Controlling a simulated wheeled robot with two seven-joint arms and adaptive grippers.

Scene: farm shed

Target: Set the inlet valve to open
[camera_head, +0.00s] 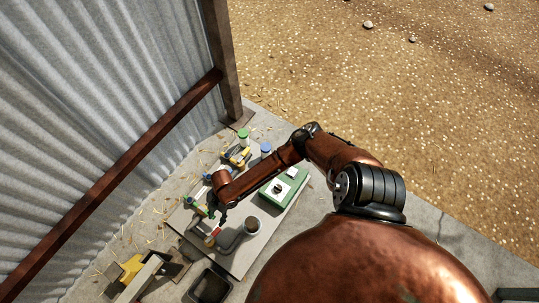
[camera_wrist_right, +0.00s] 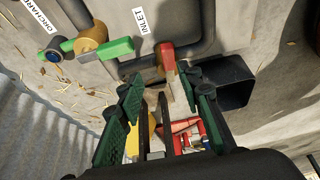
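The inlet valve's red handle (camera_wrist_right: 168,58) shows in the right wrist view, beside the INLET label (camera_wrist_right: 139,23). It lies across the dark pipe (camera_wrist_right: 190,51). In the head view the red handle (camera_head: 213,232) is small, just below my right gripper (camera_head: 222,214). In the right wrist view my right gripper (camera_wrist_right: 163,84) has its green-padded fingers spread, with the handle just beyond the gap between the fingertips. I see no contact, and nothing is held. The valve's body is partly hidden. My left gripper is in neither view.
A green-handled valve (camera_wrist_right: 119,48) with a brass body stands left of the inlet, near the ORCHARD label (camera_wrist_right: 56,14). A black bin (camera_wrist_right: 236,82) is close on the right. In the head view a green box (camera_head: 270,192) stands right of my forearm. A corrugated wall bounds the left.

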